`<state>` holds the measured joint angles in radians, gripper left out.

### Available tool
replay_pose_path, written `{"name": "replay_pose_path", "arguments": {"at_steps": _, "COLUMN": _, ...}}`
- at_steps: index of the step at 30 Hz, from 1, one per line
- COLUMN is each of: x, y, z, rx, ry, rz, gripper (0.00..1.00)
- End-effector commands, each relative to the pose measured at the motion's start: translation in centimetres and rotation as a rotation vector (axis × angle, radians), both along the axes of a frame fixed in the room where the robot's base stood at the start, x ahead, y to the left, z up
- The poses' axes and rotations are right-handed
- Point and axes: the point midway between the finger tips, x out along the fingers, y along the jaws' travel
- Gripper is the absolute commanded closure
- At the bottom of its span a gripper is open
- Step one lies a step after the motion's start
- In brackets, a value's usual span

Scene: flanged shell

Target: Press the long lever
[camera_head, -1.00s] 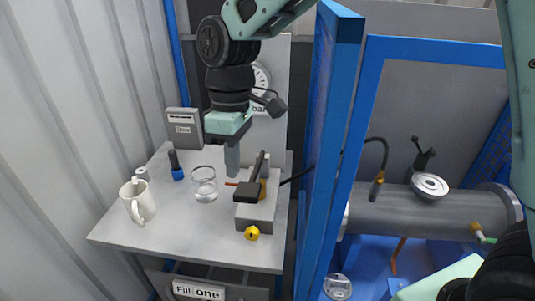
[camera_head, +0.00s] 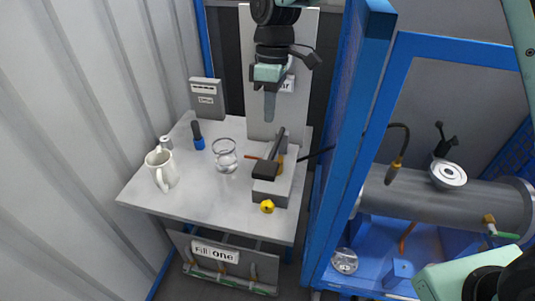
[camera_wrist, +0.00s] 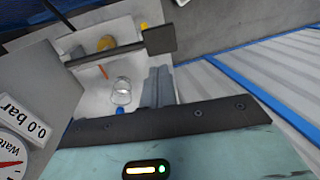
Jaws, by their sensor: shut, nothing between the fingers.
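The long lever (camera_head: 275,156) is a dark bar with a black block-shaped end, mounted on a grey box (camera_head: 273,188) on the white table. In the wrist view the lever (camera_wrist: 110,53) runs across the upper part, with its black end (camera_wrist: 160,40) to the right. My gripper (camera_head: 269,118) is shut and empty. It points down, above and behind the lever in the head view, apart from it. In the wrist view its fingers (camera_wrist: 158,88) are together, below the lever's black end in the picture.
A glass (camera_head: 225,160), a white mug (camera_head: 161,171), a blue-and-black item (camera_head: 198,137) and a yellow knob (camera_head: 267,206) are on or at the table. A blue frame (camera_head: 349,140) borders the right. The table's front left is clear.

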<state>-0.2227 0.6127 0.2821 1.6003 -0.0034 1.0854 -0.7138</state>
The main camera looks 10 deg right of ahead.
Motion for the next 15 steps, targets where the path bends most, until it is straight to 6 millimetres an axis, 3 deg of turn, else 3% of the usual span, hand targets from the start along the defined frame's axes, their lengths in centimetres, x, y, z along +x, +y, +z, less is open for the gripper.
{"name": "replay_pose_path", "arguments": {"at_steps": 15, "x": -2.1, "y": 0.7, "z": -9.4, "rx": -0.002, "ry": 0.005, "rz": 0.0, "gripper": 1.0}}
